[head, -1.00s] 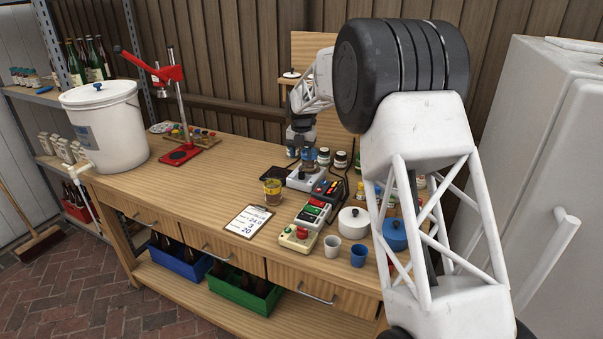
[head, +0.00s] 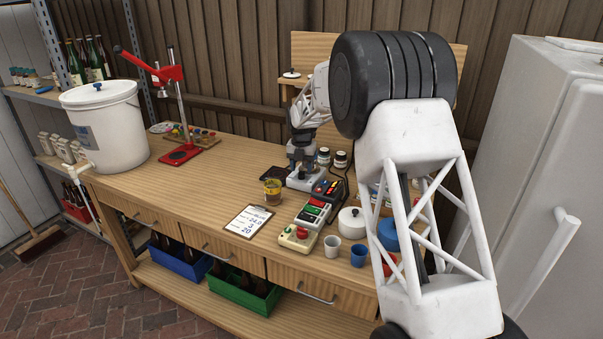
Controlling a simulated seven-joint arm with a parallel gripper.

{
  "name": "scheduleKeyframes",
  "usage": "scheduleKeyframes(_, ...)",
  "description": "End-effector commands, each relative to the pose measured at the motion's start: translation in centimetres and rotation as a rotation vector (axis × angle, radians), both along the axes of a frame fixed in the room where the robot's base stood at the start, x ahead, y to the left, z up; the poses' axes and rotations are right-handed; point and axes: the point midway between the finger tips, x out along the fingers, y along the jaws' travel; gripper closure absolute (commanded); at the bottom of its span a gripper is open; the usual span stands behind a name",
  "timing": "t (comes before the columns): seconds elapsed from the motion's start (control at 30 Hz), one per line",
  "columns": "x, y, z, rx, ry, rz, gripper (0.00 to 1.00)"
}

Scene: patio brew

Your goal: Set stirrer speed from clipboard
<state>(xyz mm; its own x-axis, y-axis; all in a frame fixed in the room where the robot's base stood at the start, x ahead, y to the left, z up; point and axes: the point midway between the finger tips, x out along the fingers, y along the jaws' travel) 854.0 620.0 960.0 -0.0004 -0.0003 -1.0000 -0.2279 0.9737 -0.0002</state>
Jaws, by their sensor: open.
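The clipboard (head: 249,221) lies near the bench's front edge. Its small writing seems to include BLUE, 24.0, 3 and 20, but the line labels are too small to read. A pale box (head: 300,183), which looks like the stirrer, stands behind it to the right. My gripper (head: 302,168) points down over this box, its jaws open with nothing visibly held. I cannot tell whether the fingertips touch the box or anything on it. The gripper hides part of the box's top, and its speed control cannot be made out.
A glass of amber liquid (head: 272,192) stands left of the box. A dark switch unit (head: 328,190), a control box with a red button (head: 298,237), a white pot (head: 351,222) and cups (head: 332,246) crowd the right. The bench's left-centre (head: 215,185) is clear.

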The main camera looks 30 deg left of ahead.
Motion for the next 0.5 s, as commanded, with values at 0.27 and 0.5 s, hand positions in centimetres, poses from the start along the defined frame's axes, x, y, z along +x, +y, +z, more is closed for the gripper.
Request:
scheduleKeyframes(0.27, 0.0, 0.0, -2.3, 0.0, 0.0, 0.0, 0.47)
scheduleKeyframes(0.5, 0.0, 0.0, -2.6, 0.0, -0.001, 0.0, 0.47)
